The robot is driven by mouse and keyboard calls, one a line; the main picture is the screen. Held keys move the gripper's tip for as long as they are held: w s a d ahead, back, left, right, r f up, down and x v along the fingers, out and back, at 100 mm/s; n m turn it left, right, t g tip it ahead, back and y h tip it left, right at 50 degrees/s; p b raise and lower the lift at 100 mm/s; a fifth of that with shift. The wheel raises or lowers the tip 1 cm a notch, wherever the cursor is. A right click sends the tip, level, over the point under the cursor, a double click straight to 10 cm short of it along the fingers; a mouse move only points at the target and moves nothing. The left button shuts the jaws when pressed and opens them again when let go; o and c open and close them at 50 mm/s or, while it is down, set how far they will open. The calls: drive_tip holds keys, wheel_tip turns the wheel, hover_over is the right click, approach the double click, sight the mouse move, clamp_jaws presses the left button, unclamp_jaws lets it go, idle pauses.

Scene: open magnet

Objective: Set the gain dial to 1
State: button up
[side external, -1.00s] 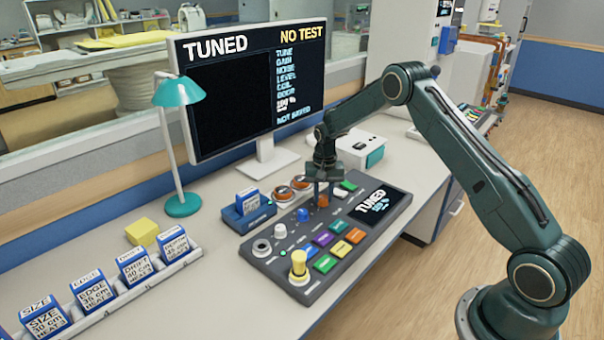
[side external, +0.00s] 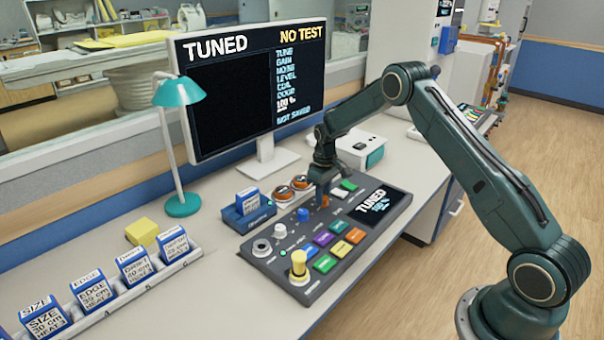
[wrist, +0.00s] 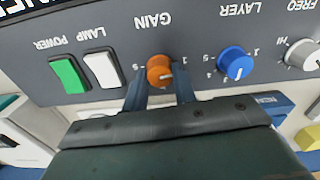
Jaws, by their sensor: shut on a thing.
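The gain dial (wrist: 160,72) is an orange knob under the GAIN label, upside down in the wrist view. Its scale shows 5 at the left and 1 at the right. The knob's white mark points to the right in that view, toward the side of the 1. My gripper (wrist: 160,95) is shut on the dial, with one blue finger on each side of it. In the side external view my gripper (side external: 323,190) reaches down onto the console (side external: 340,277), and the dial is mostly hidden there.
A blue LAYER dial (wrist: 235,64) and a grey FREQ dial (wrist: 302,55) stand beside it. White LAMP (wrist: 103,70) and green POWER (wrist: 68,75) switches are on the other side. The monitor (side external: 250,90) behind reads TUNED and NO TEST.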

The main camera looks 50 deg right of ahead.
drive_tip(key=shift+n, duration=0.5)
drive_tip(key=o, duration=1)
wheel_tip(320, 180, up, 14)
idle(0.4)
